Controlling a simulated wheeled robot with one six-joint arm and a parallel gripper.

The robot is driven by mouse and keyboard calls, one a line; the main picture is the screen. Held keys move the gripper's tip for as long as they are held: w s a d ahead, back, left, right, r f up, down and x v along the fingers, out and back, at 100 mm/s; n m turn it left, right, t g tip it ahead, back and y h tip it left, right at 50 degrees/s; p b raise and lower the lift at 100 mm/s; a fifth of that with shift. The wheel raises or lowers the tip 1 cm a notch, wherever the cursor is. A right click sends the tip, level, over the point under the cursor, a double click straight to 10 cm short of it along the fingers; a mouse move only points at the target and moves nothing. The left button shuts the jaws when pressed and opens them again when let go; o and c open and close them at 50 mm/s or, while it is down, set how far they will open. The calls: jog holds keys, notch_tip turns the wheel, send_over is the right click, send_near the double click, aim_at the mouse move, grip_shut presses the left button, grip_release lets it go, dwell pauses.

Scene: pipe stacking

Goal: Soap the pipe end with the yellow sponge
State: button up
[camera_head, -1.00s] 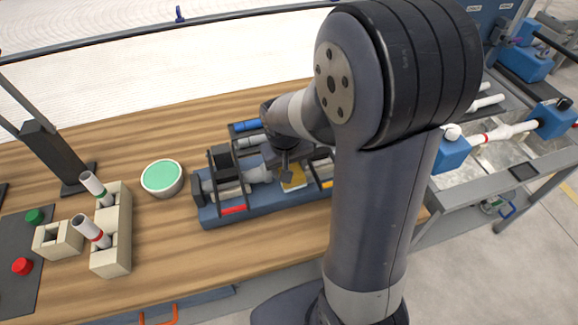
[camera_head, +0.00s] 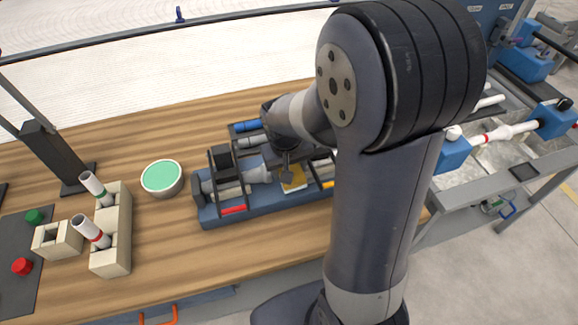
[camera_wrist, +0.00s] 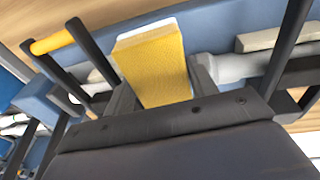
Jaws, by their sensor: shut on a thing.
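The yellow sponge (camera_wrist: 152,62), with a white edge, is between the fingers of my gripper (camera_wrist: 164,90) in the wrist view. My gripper (camera_head: 288,172) is shut on it, low over the blue tool tray (camera_head: 270,208) in the head view, where part of the sponge (camera_head: 296,180) shows. I cannot tell whether the sponge still touches the tray. Which pipe end is meant is not clear.
A round bowl with a green surface (camera_head: 162,176) stands left of the tray. Dark upright dividers (camera_wrist: 92,58) stand close to the sponge. A black post (camera_head: 52,158) and a dark mat (camera_head: 22,262) lie farther left. The wood front of the table (camera_head: 190,262) is clear.

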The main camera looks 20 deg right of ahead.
jog(key=shift+w, duration=0.7)
jog(key=shift+s, duration=0.8)
jog(key=shift+w, duration=0.1)
jog(key=shift+w, duration=0.7)
jog(key=shift+s, duration=0.1)
jog(key=shift+s, duration=0.75)
jog(key=shift+w, duration=0.85)
jog(key=shift+s, duration=0.15)
